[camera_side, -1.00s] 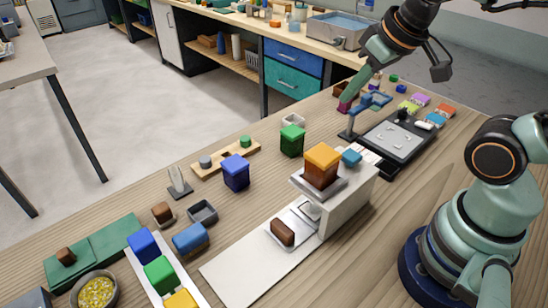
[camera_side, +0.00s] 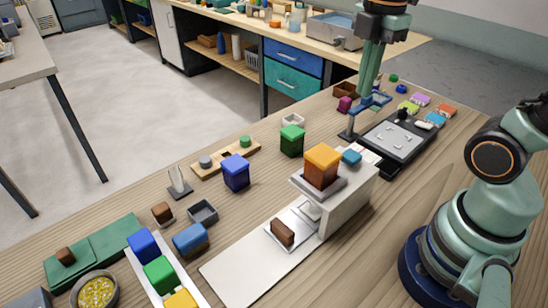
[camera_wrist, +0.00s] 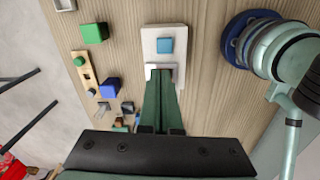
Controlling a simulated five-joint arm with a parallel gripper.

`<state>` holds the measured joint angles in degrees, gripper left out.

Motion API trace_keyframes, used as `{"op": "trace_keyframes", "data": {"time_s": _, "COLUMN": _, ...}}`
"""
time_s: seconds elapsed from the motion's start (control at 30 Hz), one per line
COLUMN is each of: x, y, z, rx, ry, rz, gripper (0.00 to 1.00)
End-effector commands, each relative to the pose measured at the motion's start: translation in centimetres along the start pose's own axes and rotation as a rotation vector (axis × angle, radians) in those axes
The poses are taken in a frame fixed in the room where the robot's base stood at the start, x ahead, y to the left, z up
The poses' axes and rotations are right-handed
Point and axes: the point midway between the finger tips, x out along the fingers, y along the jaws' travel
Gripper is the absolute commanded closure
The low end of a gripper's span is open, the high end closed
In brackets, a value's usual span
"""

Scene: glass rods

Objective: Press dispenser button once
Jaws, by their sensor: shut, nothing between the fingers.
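A dark brown block (camera_side: 282,232) lies on the plate below the hopper. My gripper (camera_side: 366,93) is shut and empty, pointing down, and appears above and behind the button in the side view, apart from it. In the wrist view its green fingers (camera_wrist: 164,76) cover the hopper area.
A black-framed tray (camera_side: 396,143) and a stand with a blue arm (camera_side: 370,101) are behind the dispenser. Bare wooden table lies to the right, between dispenser and my base.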

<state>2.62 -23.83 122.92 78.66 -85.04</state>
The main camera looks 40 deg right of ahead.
Motion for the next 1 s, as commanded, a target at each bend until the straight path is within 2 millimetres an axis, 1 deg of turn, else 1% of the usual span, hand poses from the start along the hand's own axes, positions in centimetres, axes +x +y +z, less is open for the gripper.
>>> {"op": "trace_keyframes", "data": {"time_s": 0.1, "x": -0.2, "y": -0.1, "z": 0.1, "rx": -0.086, "ry": -0.001, "rz": -0.028, "gripper": 1.0}}
{"op": "trace_keyframes", "data": {"time_s": 0.2, "x": -0.3, "y": -0.1, "z": 0.1, "rx": -0.124, "ry": -0.001, "rz": -0.037, "gripper": 1.0}}
{"op": "trace_keyframes", "data": {"time_s": 0.57, "x": -0.2, "y": -0.1, "z": 0.1, "rx": -0.134, "ry": -0.001, "rz": -0.04, "gripper": 1.0}}
{"op": "trace_keyframes", "data": {"time_s": 0.67, "x": 0.2, "y": -0.1, "z": 0.1, "rx": -0.133, "ry": -0.001, "rz": -0.041, "gripper": 1.0}}
{"op": "trace_keyframes", "data": {"time_s": 0.77, "x": 1.2, "y": -0.2, "z": 0.1, "rx": -0.133, "ry": -0.001, "rz": -0.043, "gripper": 1.0}}
{"op": "trace_keyframes", "data": {"time_s": 0.83, "x": 2.3, "y": -0.3, "z": 0.1, "rx": -0.133, "ry": -0.001, "rz": -0.044, "gripper": 1.0}}
{"op": "trace_keyframes", "data": {"time_s": 1.0, "x": 5.6, "y": -0.4, "z": 0.1, "rx": -0.133, "ry": -0.001, "rz": -0.046, "gripper": 1.0}}
